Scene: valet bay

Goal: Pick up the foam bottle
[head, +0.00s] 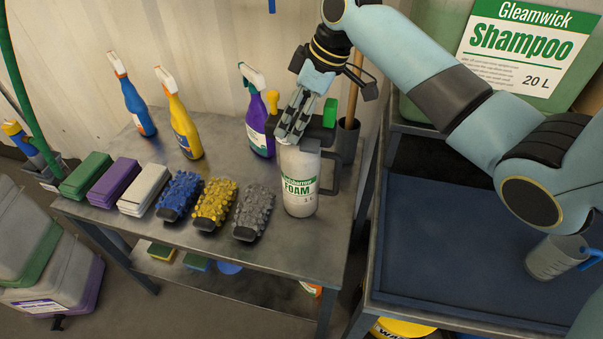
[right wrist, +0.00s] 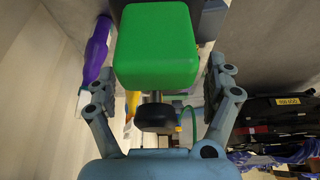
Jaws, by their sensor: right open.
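The foam bottle (head: 299,190) is white with a green and white FOAM label and a dark top and handle. It stands upright at the right end of the metal bench. My right gripper (head: 294,120) is at its top, fingers open and pointing down, partly covering the dark top. My left gripper is not in view.
A purple spray bottle (head: 259,128) stands close behind on the left. Grey (head: 253,212), yellow (head: 215,204) and blue (head: 179,195) scrubbers lie left of the bottle. A dark blue tray surface (head: 440,250) is at right, with a measuring jug (head: 553,259) and a shampoo container (head: 440,40).

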